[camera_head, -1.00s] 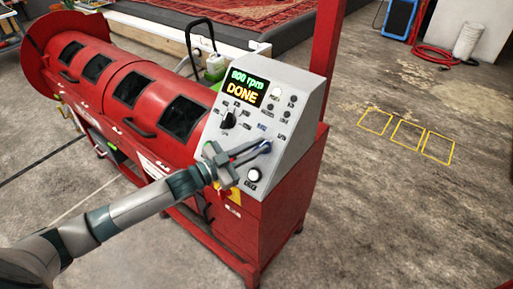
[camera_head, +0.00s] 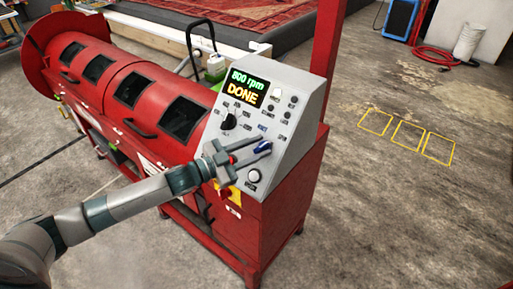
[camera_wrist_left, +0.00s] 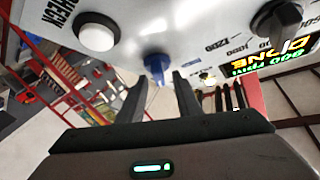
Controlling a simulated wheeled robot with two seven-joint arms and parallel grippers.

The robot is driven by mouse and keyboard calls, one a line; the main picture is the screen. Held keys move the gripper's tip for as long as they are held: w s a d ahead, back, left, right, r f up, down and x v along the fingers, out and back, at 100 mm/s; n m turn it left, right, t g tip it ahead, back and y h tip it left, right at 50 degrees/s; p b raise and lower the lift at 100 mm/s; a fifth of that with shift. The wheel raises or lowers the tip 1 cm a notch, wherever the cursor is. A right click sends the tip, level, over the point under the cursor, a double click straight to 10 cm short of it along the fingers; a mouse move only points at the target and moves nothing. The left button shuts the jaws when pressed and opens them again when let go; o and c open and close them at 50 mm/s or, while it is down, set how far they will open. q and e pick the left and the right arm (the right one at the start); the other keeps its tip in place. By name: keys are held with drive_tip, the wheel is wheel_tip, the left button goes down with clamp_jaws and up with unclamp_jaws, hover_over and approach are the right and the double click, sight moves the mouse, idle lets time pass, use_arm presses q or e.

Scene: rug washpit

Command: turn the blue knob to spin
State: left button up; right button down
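The blue knob (camera_head: 262,147) is on the sloped grey control panel (camera_head: 285,100) of the red machine. In the left wrist view the blue knob (camera_wrist_left: 157,66) points down toward the gap between my fingers. My left gripper (camera_head: 266,147) is open at the panel, one finger on each side of the knob. In the left wrist view the left gripper (camera_wrist_left: 160,78) shows its fingertips apart, with visible gaps beside the knob. The display (camera_head: 246,88) reads 800 rpm and DONE. My right gripper is not in view.
A black dial (camera_head: 229,121) sits up and left of the blue knob, and a white round button (camera_head: 253,176) below it. The red drum machine (camera_head: 120,85) extends to the left. Open concrete floor (camera_head: 400,210) with yellow outlines lies to the right.

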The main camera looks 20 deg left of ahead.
use_arm(q)
drive_tip(key=shift+s, duration=0.1)
drive_tip(key=shift+s+a+f+b, duration=0.15)
drive_tip(key=shift+s+a+b, duration=0.2)
drive_tip(key=shift+s+a, duration=0.05)
drive_tip(key=b+v, duration=0.5)
drive_tip(key=v, duration=1.1)
drive_tip(key=shift+r+b, duration=0.2)
drive_tip(key=shift+b, duration=0.15)
drive_tip(key=shift+a+f, duration=0.1)
